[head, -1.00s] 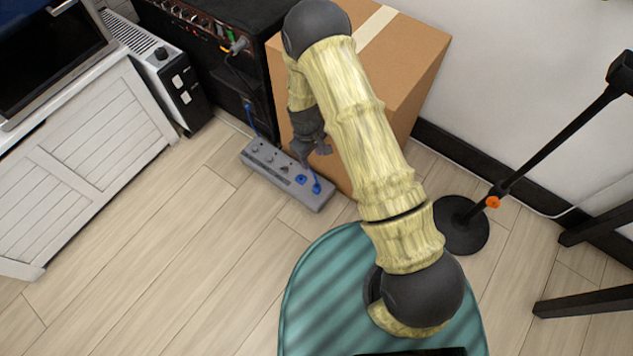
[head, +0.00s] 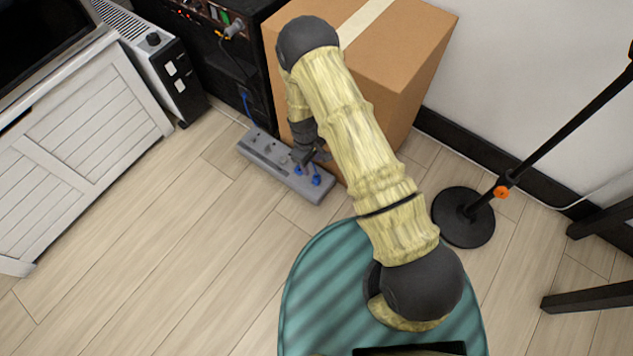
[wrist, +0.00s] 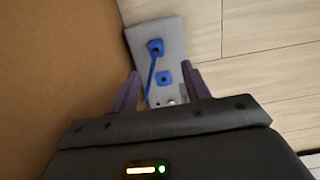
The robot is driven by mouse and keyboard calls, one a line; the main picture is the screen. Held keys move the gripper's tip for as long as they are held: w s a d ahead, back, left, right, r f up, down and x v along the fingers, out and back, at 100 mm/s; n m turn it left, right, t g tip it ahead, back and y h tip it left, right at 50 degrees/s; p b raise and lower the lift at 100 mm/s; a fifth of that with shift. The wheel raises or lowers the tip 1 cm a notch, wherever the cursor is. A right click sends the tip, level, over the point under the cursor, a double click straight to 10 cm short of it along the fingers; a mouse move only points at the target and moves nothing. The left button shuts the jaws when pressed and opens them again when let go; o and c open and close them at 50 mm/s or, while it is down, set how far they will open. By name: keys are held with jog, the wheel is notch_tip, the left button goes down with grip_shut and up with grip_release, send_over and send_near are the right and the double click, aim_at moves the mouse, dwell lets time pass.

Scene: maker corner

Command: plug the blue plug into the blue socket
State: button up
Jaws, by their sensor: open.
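A grey power strip (head: 262,151) lies on the floor, with two blue pieces near its right end. The end piece (head: 316,180) has a blue cord or stem running from it, and looks like the blue plug (wrist: 155,46); how it is seated is unclear. The other piece, a flat blue square with a dark centre, looks like the blue socket (wrist: 163,78); it also shows in the head view (head: 298,171). My gripper (head: 307,160) is open and empty above the strip. In the wrist view its fingers (wrist: 163,80) stand either side of the blue socket.
A cardboard box (head: 395,60) stands right beside the strip and close to my gripper. A black amplifier (head: 235,65) with cables is behind, with a blue cable (head: 246,105) hanging down. A round black stand base (head: 464,218) is at right. The floor at left is clear.

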aim_at(317, 176)
jog(key=f+b, duration=0.1)
jog(key=f, duration=0.1)
jog(key=f+b, duration=0.1)
jog(key=f, duration=0.1)
jog(key=shift+s+d+f, duration=0.1)
jog(key=shift+d+f, duration=0.1)
jog(key=shift+f, duration=0.05)
jog(key=f+b, duration=0.2)
jog(key=d+f+b, duration=0.1)
jog(key=f+b, duration=0.1)
jog(key=f, duration=0.1)
jog(key=shift+s+d+f, duration=0.1)
dwell(0.5)
jog(key=c, duration=1)
